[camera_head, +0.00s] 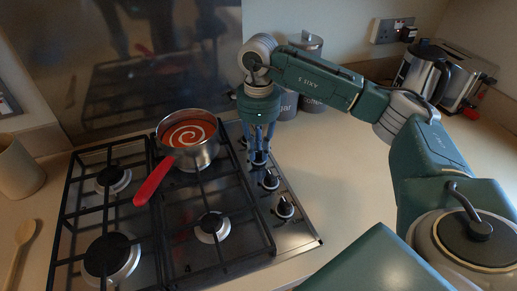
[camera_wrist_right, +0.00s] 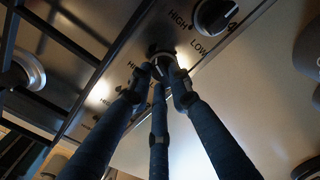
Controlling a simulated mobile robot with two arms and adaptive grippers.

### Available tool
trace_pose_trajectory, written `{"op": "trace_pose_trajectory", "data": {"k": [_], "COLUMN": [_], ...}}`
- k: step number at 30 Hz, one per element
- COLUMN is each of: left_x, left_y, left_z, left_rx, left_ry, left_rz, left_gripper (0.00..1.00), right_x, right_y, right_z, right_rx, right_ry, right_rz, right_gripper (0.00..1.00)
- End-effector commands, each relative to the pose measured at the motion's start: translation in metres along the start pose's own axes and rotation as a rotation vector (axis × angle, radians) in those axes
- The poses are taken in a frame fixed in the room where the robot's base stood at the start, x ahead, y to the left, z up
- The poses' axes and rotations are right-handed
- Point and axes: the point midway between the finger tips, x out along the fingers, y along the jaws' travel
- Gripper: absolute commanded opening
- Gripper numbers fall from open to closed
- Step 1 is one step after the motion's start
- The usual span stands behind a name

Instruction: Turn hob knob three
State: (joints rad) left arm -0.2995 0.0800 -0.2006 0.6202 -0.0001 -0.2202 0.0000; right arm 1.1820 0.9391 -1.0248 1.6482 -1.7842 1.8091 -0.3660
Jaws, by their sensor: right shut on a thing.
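The hob's knobs run in a row along the right side of its steel panel. My right gripper (camera_head: 260,156) points straight down at a knob farther back in this row. In the right wrist view its three fingers close around that hob knob (camera_wrist_right: 161,58), whose dark top shows between the fingertips. Two free knobs (camera_head: 270,181) (camera_head: 285,208) stand nearer to me. Another dark knob (camera_wrist_right: 213,16) shows at the top of the wrist view, with HIGH and LOW marks beside it. The fingers hide much of the held knob and its pointer. My left gripper is not in view.
A steel pan (camera_head: 190,145) of red soup stands on the back right burner, its red handle (camera_head: 153,182) pointing forward. Black grates cover the hob. Canisters (camera_head: 312,80) stand behind my right arm, a kettle (camera_head: 422,72) and toaster (camera_head: 463,78) at the back right.

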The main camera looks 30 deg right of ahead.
Motion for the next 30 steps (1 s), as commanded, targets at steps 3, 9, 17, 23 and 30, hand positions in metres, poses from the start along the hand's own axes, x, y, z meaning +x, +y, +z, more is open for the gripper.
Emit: {"op": "trace_pose_trajectory", "data": {"k": [3, 9, 17, 23, 30], "left_x": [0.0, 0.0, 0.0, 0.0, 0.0], "left_y": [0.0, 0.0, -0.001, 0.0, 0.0], "left_z": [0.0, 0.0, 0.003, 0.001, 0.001], "left_rx": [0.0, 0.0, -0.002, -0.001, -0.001], "left_ry": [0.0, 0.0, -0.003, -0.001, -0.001], "left_rz": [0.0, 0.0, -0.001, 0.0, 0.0], "left_gripper": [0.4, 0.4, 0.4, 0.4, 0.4], "right_x": [-0.001, -0.001, -0.005, -0.036, -0.091], "right_y": [-0.001, -0.001, -0.001, -0.002, -0.001], "right_z": [0.0, 0.0, 0.0, 0.001, 0.001], "right_rx": [0.002, 0.002, 0.002, 0.001, 0.002], "right_ry": [-0.001, -0.001, -0.002, -0.004, -0.004], "right_rz": [-0.002, -0.002, -0.002, -0.005, -0.004], "right_gripper": [0.2, 0.39, 0.39, 0.39, 0.39]}}
